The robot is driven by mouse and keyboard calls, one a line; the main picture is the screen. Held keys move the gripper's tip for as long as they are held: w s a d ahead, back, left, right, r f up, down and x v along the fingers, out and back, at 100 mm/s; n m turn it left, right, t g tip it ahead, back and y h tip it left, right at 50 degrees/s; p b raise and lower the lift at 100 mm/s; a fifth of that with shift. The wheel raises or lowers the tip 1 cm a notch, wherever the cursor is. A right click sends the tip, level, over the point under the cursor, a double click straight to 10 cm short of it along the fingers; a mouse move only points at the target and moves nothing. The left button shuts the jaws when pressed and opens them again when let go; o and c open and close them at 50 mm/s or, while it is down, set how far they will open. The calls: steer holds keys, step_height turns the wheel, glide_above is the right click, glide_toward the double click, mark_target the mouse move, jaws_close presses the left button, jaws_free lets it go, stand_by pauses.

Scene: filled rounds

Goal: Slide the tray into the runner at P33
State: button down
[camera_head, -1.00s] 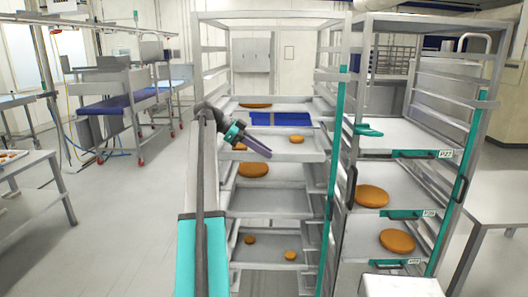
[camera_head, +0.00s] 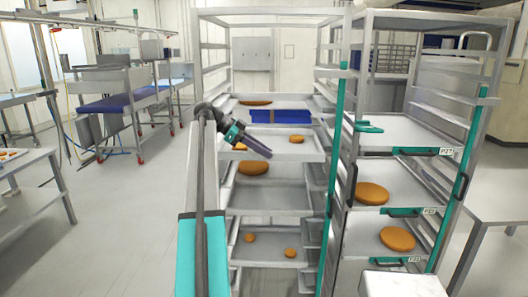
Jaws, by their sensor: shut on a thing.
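A shallow grey tray (camera_head: 310,154) with orange round pieces (camera_head: 297,139) on it sits in the left rack, around mid-height. My gripper (camera_head: 268,155) reaches over from the left and is shut at this tray's front edge. The fingers overlap the edge and the exact contact is too small to see. Part of the tray and one orange piece are hidden behind my gripper. No label reading P33 is legible; a P27 label (camera_head: 447,151) shows on the right rack.
The right rack (camera_head: 470,130) has loaded trays and teal handles. A bench (camera_head: 35,185) stands left. Floor between is clear.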

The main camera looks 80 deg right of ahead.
steer(key=shift+f+b, duration=0.5)
steer(key=shift+f, duration=0.25)
stand_by(0.7)
steer(key=c, duration=1.7)
jaws_free()
steer(key=shift+f, duration=0.1)
